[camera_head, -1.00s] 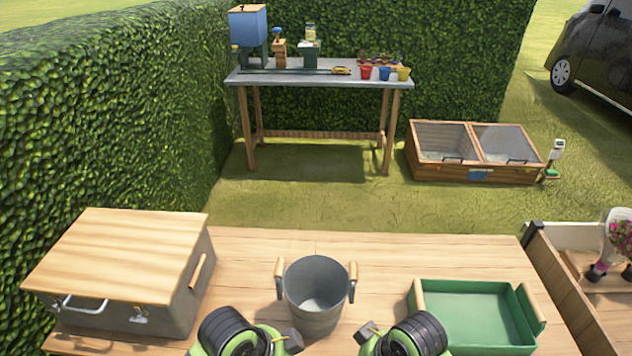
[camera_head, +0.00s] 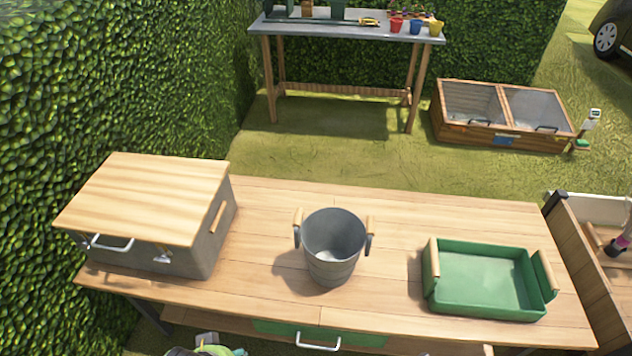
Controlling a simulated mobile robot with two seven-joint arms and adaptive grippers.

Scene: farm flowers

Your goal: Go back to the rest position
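A green and grey part of my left arm, near the gripper (camera_head: 208,347), just shows at the bottom edge, in front of the wooden table (camera_head: 400,260) and below its top. Its fingers cannot be made out, and nothing is seen held in it. My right gripper is out of view. A grey metal bucket (camera_head: 332,262) with wooden handles stands upright on the middle of the table. A green tray (camera_head: 490,305) with wooden handles lies at the right. A grey box with a wooden lid (camera_head: 150,195) stands at the left, lid shut.
A drawer with a metal handle (camera_head: 318,343) is at the table's front. A planter (camera_head: 585,275) adjoins the right side. A hedge (camera_head: 90,80) stands at the left. Beyond the grass are a workbench (camera_head: 350,31) with small pots and a wooden cold frame (camera_head: 500,133).

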